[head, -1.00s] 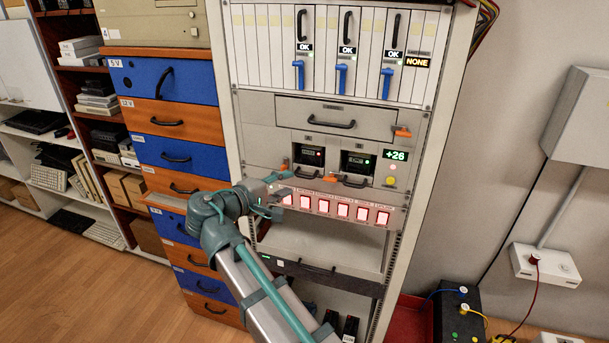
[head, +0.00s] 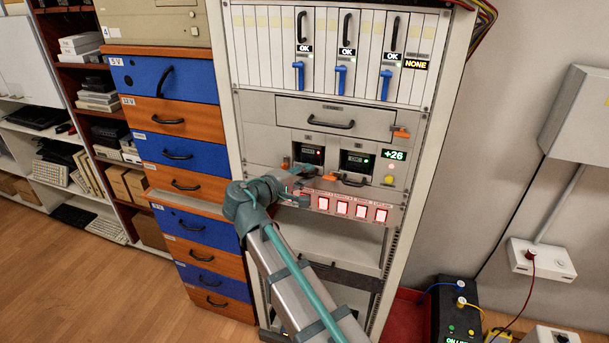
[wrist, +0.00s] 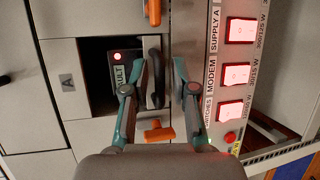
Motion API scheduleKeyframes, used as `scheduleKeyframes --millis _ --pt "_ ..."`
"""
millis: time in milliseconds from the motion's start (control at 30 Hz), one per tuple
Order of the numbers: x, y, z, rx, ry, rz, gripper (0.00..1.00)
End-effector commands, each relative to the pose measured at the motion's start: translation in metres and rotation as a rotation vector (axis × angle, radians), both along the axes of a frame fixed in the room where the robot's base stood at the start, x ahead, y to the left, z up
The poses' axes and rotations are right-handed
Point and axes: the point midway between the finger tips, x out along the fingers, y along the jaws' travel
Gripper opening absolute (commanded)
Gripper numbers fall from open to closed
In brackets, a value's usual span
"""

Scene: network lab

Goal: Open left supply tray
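The left supply tray (head: 308,153) is the left of two dark-fronted modules in the rack, in the head view. In the wrist view, turned on its side, it has a lit red lamp and the word FAULT on its front (wrist: 118,58), beside a black handle (wrist: 155,72). My gripper (wrist: 162,75) is open at the handle, with one finger on each side of it. I cannot tell whether either finger touches it. In the head view my gripper (head: 292,183) hides most of the handle. The tray looks shut.
An orange latch (wrist: 158,134) is close to the fingers, and another (wrist: 153,12) is at the top. Lit red switches (wrist: 236,75) run beside the right finger. The right supply tray (head: 357,162) is alongside. A blue and orange drawer cabinet (head: 180,155) stands left.

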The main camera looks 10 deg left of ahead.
Motion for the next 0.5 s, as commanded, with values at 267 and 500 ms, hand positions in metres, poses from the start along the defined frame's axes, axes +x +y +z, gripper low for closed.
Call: scheduleKeyframes --millis 267,500 --pt "-0.0003 -0.0003 0.0001 0.0 0.0 -0.001 0.0" --pt "-0.0006 -0.0006 -0.0001 0.0 0.001 -0.002 0.0"
